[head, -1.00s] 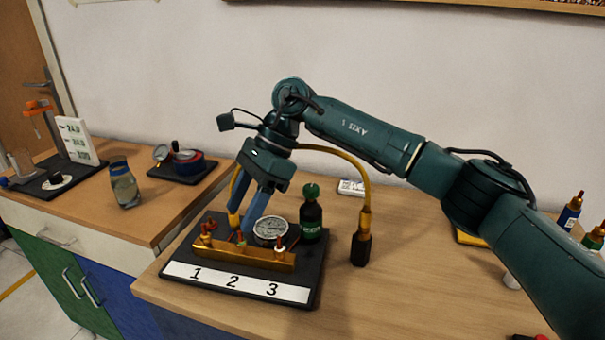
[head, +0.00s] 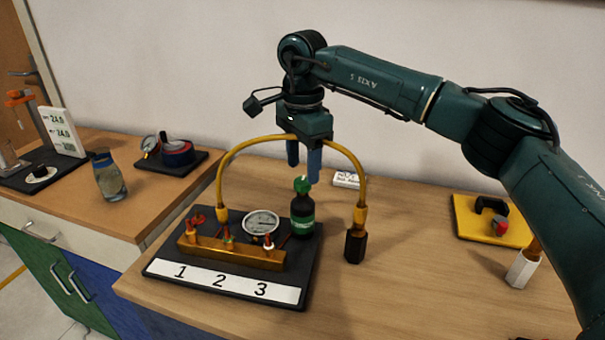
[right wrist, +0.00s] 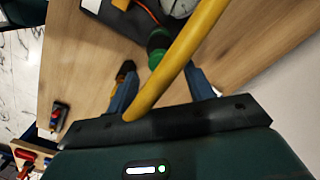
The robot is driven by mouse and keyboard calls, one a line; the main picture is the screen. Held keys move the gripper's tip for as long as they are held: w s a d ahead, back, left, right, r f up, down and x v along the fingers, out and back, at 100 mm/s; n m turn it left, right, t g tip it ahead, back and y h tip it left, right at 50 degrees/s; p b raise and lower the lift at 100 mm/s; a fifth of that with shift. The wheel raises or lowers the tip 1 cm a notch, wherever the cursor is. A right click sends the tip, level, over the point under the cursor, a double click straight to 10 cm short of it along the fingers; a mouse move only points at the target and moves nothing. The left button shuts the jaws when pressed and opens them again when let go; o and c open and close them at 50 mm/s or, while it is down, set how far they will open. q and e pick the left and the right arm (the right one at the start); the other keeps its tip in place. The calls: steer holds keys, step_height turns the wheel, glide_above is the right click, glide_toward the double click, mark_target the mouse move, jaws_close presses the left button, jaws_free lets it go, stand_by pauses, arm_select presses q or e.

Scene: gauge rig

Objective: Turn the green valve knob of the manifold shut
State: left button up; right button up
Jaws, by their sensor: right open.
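The brass manifold (head: 230,253) lies on a black base (head: 312,262) with a white strip marked 1, 2, 3. Its small green knob (head: 229,240) is at the middle position, between a red knob (head: 194,220) and another red knob (head: 268,243); its turn angle is too small to tell. My right gripper (head: 303,175) is open and empty, pointing down above the green-capped bottle (head: 302,212), behind and right of the manifold. In the right wrist view, the bottle's green cap (right wrist: 157,45) shows beyond the fingers. My left gripper is not in view.
A yellow hose (head: 240,152) arches to a dark hex fitting (head: 355,246). It crosses between the fingers in the right wrist view; contact cannot be told. A round gauge (head: 261,222) stands behind the manifold. A yellow tray (head: 470,228) is at right.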

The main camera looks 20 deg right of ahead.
mark_target(303, 181)
steer(key=shift+f, duration=1.55)
steer(key=c, duration=1)
steer(key=shift+o, duration=0.2)
